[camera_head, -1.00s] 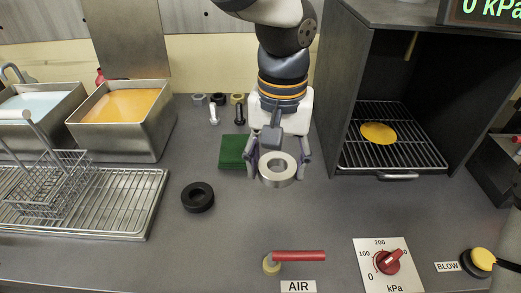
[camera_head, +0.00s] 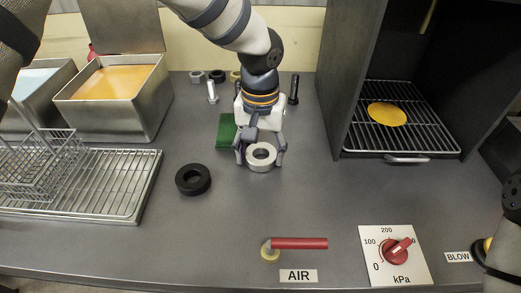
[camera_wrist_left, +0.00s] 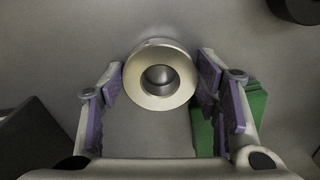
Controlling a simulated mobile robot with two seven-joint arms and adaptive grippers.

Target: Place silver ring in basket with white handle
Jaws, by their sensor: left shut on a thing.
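The silver ring (camera_head: 261,157) is a thick, round ring with a central hole, held at the fingertips of my left gripper (camera_head: 260,152), near the middle of the bench. In the left wrist view the ring (camera_wrist_left: 159,75) sits between the purple-padded fingers of the left gripper (camera_wrist_left: 160,85), its hole facing the camera. The wire basket (camera_head: 42,160) stands on the drain rack at the left. Its upright handle bar (camera_head: 27,115) shows, but the white grip is not clear, with my arm near it. My right gripper is not in view; only part of that arm shows at the right edge.
A black ring (camera_head: 193,179) lies left of the gripper. A green block (camera_head: 227,132) stands close beside it. Orange (camera_head: 118,83) and pale blue (camera_head: 30,88) tanks stand behind the drain rack (camera_head: 118,190). An oven with a wire shelf (camera_head: 398,135) is at the right.

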